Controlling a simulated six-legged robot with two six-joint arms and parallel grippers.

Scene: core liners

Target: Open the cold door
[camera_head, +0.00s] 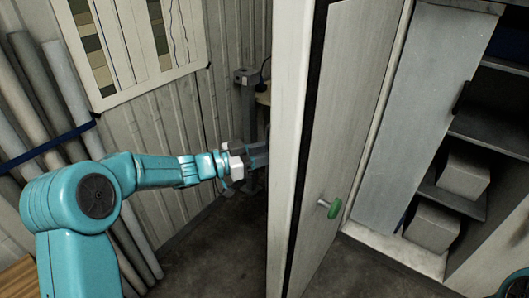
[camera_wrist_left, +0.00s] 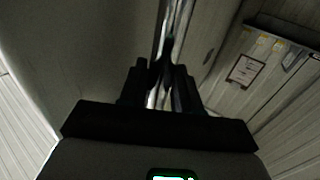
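The cold door (camera_head: 345,110) is a tall, thick pale panel with a dark seal strip along its edge. It stands swung out, nearly edge-on in the head view. A green knob on a short metal stem (camera_head: 333,208) is on its right-hand face. My left gripper (camera_head: 259,156) is left of the door's thick edge, beside its other face, and its tips are partly hidden. In the left wrist view its two dark fingers (camera_wrist_left: 160,88) are apart, with a bright narrow strip seen between them. I cannot tell whether they touch the door. My right gripper is out of view.
Right of the door are a grey panel (camera_head: 425,120) and shelves (camera_head: 490,130) with pale boxes (camera_head: 463,175). Dark floor (camera_head: 215,255) is clear left of the door.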

